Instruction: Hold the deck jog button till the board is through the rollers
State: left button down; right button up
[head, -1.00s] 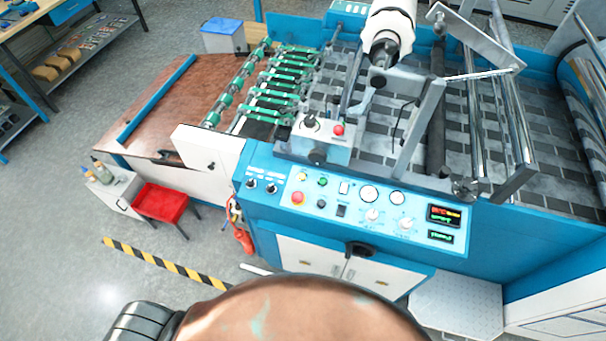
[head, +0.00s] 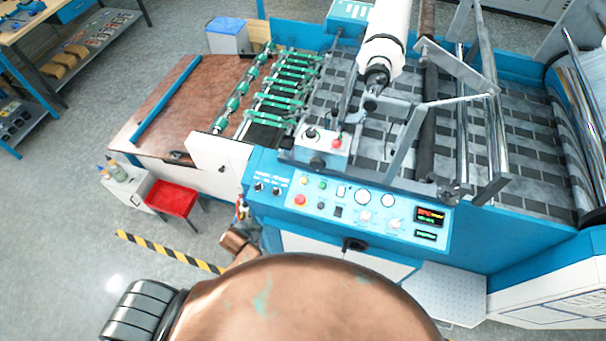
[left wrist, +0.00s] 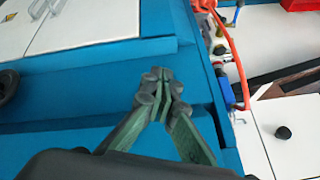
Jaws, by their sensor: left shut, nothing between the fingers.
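The machine's control panel (head: 350,205) carries several buttons, dials and a lit display. I cannot read which button is the deck jog. Metal rollers (head: 497,130) and a white roll (head: 384,38) sit over the deck; I cannot make out a separate board between them. My left gripper (left wrist: 165,82) is shut and empty, in front of the machine's blue front. My right gripper is not in view.
An orange hose (left wrist: 232,48) hangs beside my left gripper in the left wrist view. A yellow-black floor stripe (head: 165,250) crosses open floor.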

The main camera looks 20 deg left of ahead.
pick_arm(q)
jog(key=w+d+r+m+t+p, duration=0.1)
jog(key=w+d+r+p, duration=0.15)
jog(key=r, duration=0.65)
jog(key=w+d+r+m+t+p, duration=0.1)
jog(key=w+d+r+m, duration=0.15)
jog(key=r, duration=0.55)
jog(key=w+d+r+m+t+h, duration=0.2)
jog(key=w+d+r+m+h, duration=0.2)
jog(key=w+d+r+m, duration=0.2)
jog(key=w+d+r, duration=0.2)
jog(key=w+r, duration=0.1)
jog(key=w, duration=0.1)
jog(key=shift+w+d+r+p, duration=0.2)
jog(key=shift+d+r+p, duration=0.05)
jog(key=shift+d+p, duration=0.15)
jog(key=shift+a+f+m, duration=0.1)
jog(key=shift+f+m, duration=0.05)
jog(key=shift+m, duration=0.1)
jog(key=b, duration=0.8)
send_over(304, 180)
jog(key=s, duration=0.2)
jog(key=f, duration=0.6)
jog(key=shift+a+f, duration=0.25)
jog(key=shift+f, duration=0.05)
jog(key=shift+w+f+b, duration=0.2)
jog(key=shift+f+b, duration=0.1)
jog(key=shift+f, duration=0.6)
jog(key=shift+t, duration=0.3)
